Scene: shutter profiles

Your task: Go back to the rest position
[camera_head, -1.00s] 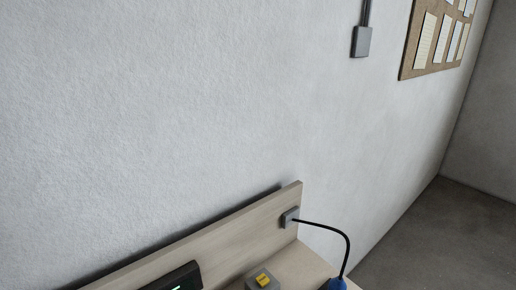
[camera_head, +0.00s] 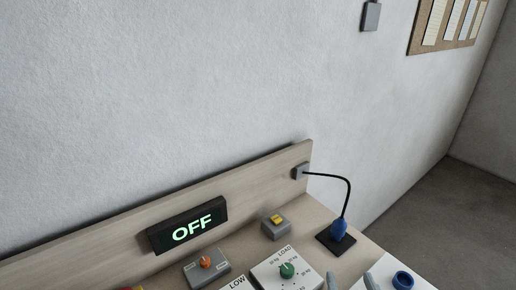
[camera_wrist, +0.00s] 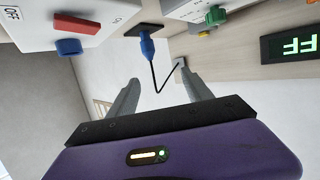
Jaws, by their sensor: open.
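In the head view, grey tips that look like my gripper's fingers (camera_head: 350,281) just enter at the bottom edge, near the load dial box (camera_head: 262,274) and a white box with a blue ring (camera_head: 403,279). The rest of the arm is hidden below the frame.
The wooden bench has a back board (camera_head: 262,168), a black display reading OFF (camera_head: 187,225), an orange knob box (camera_head: 206,268) and a yellow-switch box (camera_head: 276,226). A blue plug (camera_head: 339,229) stands on a black plate with its cable arching to the board. A red switch (camera_wrist: 77,24) shows beside my fingers.

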